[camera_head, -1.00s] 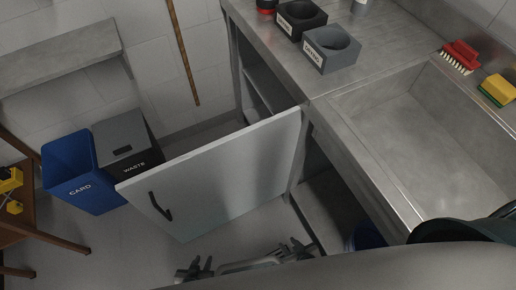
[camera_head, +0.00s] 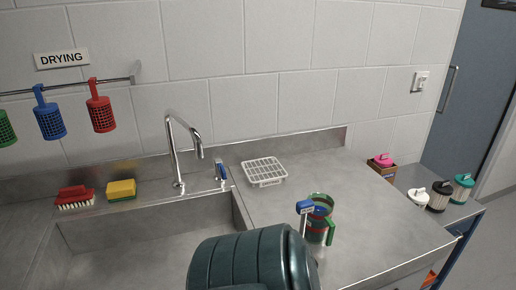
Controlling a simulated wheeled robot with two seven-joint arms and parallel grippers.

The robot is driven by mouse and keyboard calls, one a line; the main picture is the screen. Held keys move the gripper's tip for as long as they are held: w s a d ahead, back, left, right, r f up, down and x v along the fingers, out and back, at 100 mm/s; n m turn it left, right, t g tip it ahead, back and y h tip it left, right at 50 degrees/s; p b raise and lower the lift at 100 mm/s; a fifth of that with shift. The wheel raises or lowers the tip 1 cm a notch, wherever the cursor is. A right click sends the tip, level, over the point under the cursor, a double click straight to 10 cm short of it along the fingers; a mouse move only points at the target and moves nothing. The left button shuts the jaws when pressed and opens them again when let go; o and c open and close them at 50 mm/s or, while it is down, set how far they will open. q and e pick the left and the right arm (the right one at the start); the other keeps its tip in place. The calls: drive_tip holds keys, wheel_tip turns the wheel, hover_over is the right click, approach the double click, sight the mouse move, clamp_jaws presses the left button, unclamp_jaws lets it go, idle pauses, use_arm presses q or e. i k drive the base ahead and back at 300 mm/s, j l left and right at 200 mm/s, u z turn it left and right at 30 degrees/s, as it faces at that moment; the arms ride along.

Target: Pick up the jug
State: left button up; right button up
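A clear jug with a green rim and green handle (camera_head: 330,232) stands upright on the steel worktop, right of the sink, in the head view. Red and blue show on or through its wall.
A white rack (camera_head: 264,172) lies behind the jug. The sink (camera_head: 140,245) and tap (camera_head: 174,150) are left. Lidded containers (camera_head: 440,195) stand right. Worktop right of the jug is clear.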

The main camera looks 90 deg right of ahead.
sight(320, 228)
drive_tip(key=z, duration=3.2)
